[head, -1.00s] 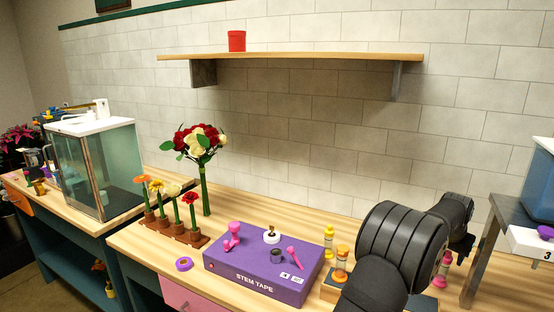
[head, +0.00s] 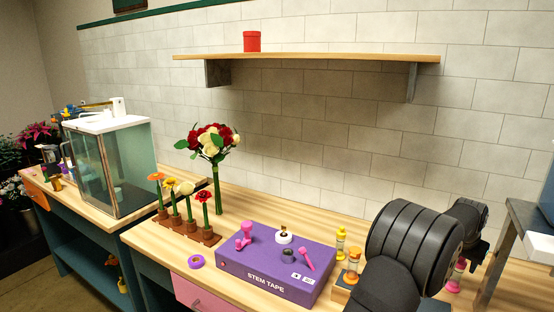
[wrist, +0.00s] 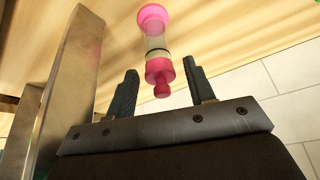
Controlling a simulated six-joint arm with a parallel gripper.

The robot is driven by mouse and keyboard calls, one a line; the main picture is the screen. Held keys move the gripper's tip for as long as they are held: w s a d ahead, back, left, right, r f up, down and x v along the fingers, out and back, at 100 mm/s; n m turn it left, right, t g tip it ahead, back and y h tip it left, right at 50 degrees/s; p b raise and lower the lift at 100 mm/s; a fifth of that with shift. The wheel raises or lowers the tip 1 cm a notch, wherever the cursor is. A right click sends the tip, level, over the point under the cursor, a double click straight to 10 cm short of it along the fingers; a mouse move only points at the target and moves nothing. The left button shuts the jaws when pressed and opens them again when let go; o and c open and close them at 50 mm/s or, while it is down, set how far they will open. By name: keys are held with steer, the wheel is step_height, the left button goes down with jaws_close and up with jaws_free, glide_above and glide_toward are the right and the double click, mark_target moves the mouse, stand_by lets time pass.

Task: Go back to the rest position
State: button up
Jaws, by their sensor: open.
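My gripper (wrist: 158,95) is open in the wrist view, its two dark fingers apart with nothing held between them. A pink-capped clear vial (wrist: 156,45) shows beyond the fingertips in the wrist view; whether the fingers overlap it in depth I cannot tell. In the head view the pink vial (head: 455,276) stands at the right, partly behind my arm. My black arm covers the lower right of the head view, and the gripper's fingers are hidden there.
A purple stem tape box (head: 275,270) lies on the wooden counter (head: 262,208). A flower rack (head: 185,232), a bouquet (head: 215,165) and a glass tank (head: 110,170) stand to the left. A metal post (wrist: 70,85) is close beside my gripper.

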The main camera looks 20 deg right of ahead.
steer(key=v, duration=0.9)
steer(key=x, duration=1.2)
steer(key=shift+f, duration=0.3)
step_height(320, 180, up, 7)
steer(key=shift+s+a+r, duration=0.1)
steer(key=shift+a+r, duration=0.05)
steer(key=s+a, duration=0.5)
steer(key=a, duration=0.9)
steer(key=s+a, duration=0.6)
steer(key=a, duration=0.7)
steer(key=shift+s+a+r, duration=0.25)
steer(key=shift+a+r, duration=0.05)
steer(key=shift+a, duration=0.05)
steer(key=w+d, duration=0.2)
steer(key=d, duration=0.2)
steer(key=w+d, duration=0.1)
steer(key=d, duration=0.4)
steer(key=w+d, duration=0.2)
steer(key=d, duration=0.2)
steer(key=shift+w+d+f, duration=0.25)
steer(key=shift+w+f, duration=0.05)
steer(key=shift+f, duration=0.1)
